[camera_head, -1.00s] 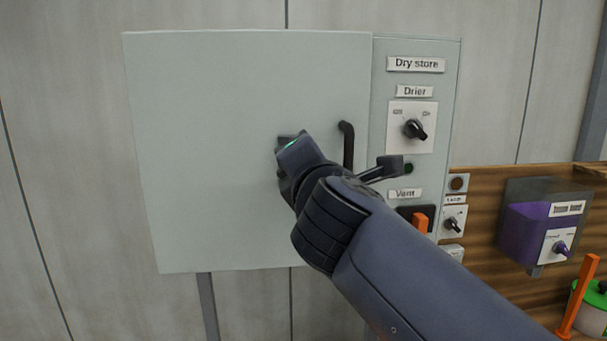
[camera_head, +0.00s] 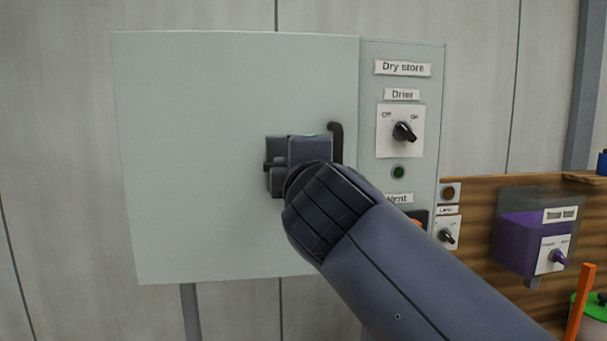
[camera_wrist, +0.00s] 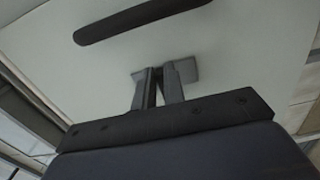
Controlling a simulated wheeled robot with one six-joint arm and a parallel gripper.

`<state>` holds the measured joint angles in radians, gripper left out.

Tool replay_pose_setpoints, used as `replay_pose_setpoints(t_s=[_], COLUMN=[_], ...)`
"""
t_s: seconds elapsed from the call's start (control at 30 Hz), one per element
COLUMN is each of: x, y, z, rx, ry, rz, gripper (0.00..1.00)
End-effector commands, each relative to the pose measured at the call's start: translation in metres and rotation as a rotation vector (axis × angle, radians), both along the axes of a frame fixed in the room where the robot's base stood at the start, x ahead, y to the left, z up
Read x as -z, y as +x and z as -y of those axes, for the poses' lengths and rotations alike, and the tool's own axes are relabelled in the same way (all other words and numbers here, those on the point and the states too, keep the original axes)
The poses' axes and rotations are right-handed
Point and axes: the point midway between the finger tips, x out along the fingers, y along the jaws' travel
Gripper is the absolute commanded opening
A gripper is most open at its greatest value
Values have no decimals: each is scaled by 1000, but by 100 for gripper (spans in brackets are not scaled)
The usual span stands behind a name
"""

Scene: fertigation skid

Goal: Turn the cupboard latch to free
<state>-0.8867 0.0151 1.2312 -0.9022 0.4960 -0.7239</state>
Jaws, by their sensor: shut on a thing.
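The pale grey cupboard door (camera_head: 200,120) is shut, with a dark bar handle (camera_head: 336,145) near its right edge. My gripper (camera_head: 278,166) is at the door just left of the handle. In the wrist view, the two fingers of my gripper (camera_wrist: 158,74) come together in front of a small grey plate on the door, the base of the cupboard latch (camera_wrist: 190,70). My gripper is shut on the latch; the gripped part is mostly hidden between the fingers. In the head view my gripper and arm hide the latch, so its angle cannot be told. The handle (camera_wrist: 140,20) lies close by.
Right of the door is a panel with a Drier knob (camera_head: 404,132) and a green light (camera_head: 398,172); my arm partly covers its lower part.

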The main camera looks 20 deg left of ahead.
Motion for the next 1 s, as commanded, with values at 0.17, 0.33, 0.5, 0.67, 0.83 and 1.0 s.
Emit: replay_pose_setpoints(t_s=[0.17,0.33,0.5,0.67,0.83,1.0], x=[1,1,1,1,0,1], y=[0,0,0,0,0,-4], z=[0,0,0,0,0,2], rx=[1,1,1,1,0,0], ry=[8,7,6,6,6,6], rz=[-7,-6,-6,-6,-4,-3], gripper=[0,0,17,30,33,33])
